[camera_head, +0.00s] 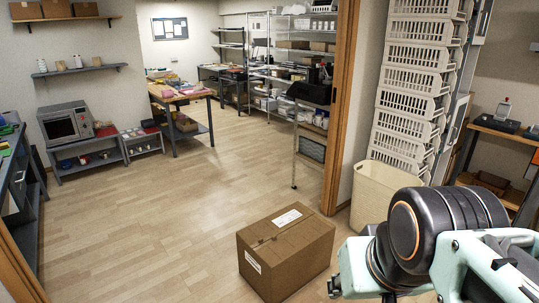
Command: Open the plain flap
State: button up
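A closed brown cardboard box (304,265) stands on the floor at the lower middle. Its top carries a white label (287,218) toward the back. The part of the top nearer to me looks bare, like a plain flap (296,237), and lies flat. A faint seam or tape line shows on the top; its exact course is hard to tell. Another white label (252,262) is on the box's left face. My arm, with black round parts and pale mint parts, fills the lower right, apart from the box in the picture. Its fingertips cannot be made out clearly.
A cream bin (374,195) stands behind my arm, before a tall stack of white baskets (413,75). A wooden door frame (340,110) rises behind the box. The wooden floor (150,225) left of the box is clear. A low bench (88,165) stands at the far left.

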aim_at(274, 252)
jog(key=i+l, duration=0.15)
jog(key=i, duration=1.05)
jog(key=j+u, duration=0.05)
